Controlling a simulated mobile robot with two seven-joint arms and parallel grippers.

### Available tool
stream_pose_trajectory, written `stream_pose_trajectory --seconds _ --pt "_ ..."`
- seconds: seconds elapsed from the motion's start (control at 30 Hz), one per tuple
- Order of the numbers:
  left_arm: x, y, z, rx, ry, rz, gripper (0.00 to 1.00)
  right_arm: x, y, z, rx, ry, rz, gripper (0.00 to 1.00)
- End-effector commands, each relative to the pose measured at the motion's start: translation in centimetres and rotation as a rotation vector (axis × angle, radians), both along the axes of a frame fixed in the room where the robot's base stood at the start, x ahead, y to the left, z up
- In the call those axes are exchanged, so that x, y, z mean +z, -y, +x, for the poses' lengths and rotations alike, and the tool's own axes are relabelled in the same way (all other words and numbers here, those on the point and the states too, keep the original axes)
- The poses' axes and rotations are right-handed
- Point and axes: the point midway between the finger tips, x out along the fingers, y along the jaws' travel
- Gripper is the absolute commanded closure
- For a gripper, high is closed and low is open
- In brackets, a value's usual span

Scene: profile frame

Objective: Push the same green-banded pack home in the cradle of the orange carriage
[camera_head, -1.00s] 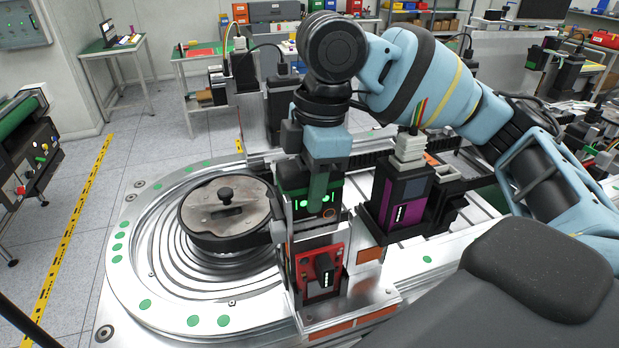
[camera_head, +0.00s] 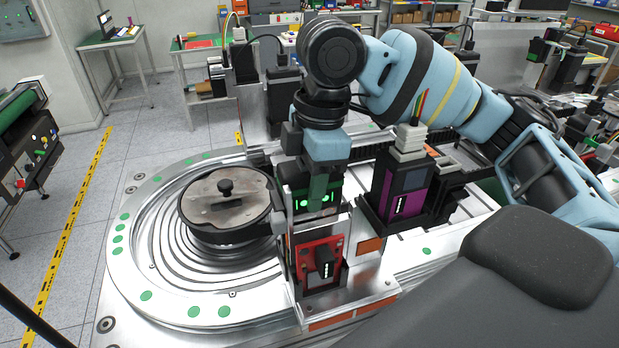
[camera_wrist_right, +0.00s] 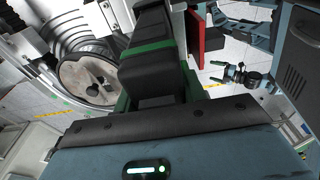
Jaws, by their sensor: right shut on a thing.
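The green-banded pack (camera_head: 300,201) is a dark block with a green band and small green lights. It stands upright in the cradle of the orange-marked metal carriage (camera_head: 352,306); its lower part is hidden by the cradle's front. My right gripper (camera_head: 319,188) comes down from above and is shut on the pack's top. In the right wrist view the pack (camera_wrist_right: 152,72) shows as a dark block with a green band, right in front of the gripper. Whether it touches the cradle floor is hidden.
A red plate with a black handle (camera_head: 322,262) is on the carriage front. A purple-banded pack (camera_head: 402,190) with a pale connector stands close to the right. A round lidded disc (camera_head: 228,205) lies left on the ringed metal track (camera_head: 130,262). Floor is open beyond the track.

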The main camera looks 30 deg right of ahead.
Motion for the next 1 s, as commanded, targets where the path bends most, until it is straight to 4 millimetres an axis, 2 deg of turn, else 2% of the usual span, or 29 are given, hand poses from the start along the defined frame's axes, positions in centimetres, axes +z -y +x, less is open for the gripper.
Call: stream_pose_trajectory --seconds 1.0 --pt "-0.1 0.0 -0.1 0.000 -0.002 0.000 0.00 -1.6 0.0 0.0 0.000 0.002 0.001 1.00"
